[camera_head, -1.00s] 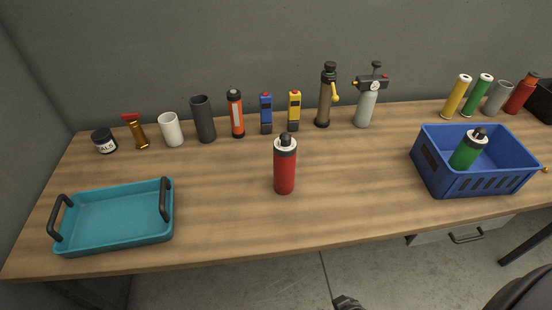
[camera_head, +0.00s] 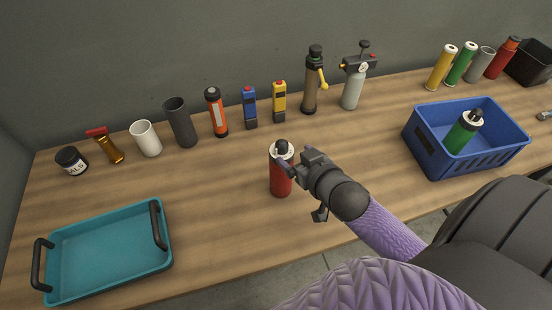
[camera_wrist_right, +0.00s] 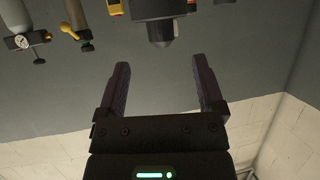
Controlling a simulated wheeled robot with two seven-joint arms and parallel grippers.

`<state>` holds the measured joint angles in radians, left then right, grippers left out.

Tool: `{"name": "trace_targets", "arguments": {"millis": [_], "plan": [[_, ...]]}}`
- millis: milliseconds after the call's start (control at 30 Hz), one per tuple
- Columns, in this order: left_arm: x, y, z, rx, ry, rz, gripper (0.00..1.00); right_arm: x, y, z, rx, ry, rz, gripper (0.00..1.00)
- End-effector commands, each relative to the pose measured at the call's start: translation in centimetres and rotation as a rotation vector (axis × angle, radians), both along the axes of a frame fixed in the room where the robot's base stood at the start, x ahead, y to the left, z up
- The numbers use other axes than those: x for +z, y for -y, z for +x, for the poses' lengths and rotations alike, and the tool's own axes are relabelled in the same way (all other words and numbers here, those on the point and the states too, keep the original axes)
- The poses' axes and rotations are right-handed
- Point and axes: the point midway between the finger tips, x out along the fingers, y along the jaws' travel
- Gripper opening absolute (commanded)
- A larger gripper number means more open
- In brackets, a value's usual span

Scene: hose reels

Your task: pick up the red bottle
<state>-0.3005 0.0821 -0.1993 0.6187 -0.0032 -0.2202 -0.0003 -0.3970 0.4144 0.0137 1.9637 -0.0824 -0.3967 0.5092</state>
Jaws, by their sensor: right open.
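The red bottle (camera_head: 281,180), with a pale collar and black cap, stands upright near the middle of the table. My right gripper (camera_head: 291,160) is at the upper part of the bottle, reaching in from its right and covering part of its collar in the head view. In the right wrist view, the two fingers (camera_wrist_right: 162,88) are spread apart with nothing between them. A dark capped top (camera_wrist_right: 158,25) shows beyond the fingertips, perhaps the bottle's; I cannot tell for sure. My left gripper is out of view.
A teal tray (camera_head: 62,238) with dark handles lies at left. A blue crate (camera_head: 452,165) holding a green bottle (camera_head: 463,132) stands at right. Several tools, cups and cylinders line the back, including a yellow tester (camera_head: 279,102). The wood around the bottle is clear.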

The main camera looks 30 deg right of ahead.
Motion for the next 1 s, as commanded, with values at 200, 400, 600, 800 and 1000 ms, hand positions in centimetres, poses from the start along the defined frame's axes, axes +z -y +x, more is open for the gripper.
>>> {"name": "trace_targets", "arguments": {"millis": [200, 400, 600, 800, 1000], "plan": [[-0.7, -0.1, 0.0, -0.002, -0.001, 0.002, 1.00, -1.4, 0.1, 3.6, 0.000, 0.001, -0.002, 0.87], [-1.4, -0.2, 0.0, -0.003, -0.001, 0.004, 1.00, -2.6, 0.1, 6.4, 0.000, -0.002, -0.001, 0.87], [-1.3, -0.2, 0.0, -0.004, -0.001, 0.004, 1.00, -2.6, 0.1, 6.6, 0.000, -0.003, -0.001, 0.87], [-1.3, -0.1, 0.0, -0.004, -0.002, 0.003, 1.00, -2.5, 0.1, 6.5, 0.000, -0.003, -0.001, 0.49], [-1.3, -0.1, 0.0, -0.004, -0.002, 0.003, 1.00, -2.6, 0.1, 6.5, 0.000, -0.003, -0.001, 0.06]]}}
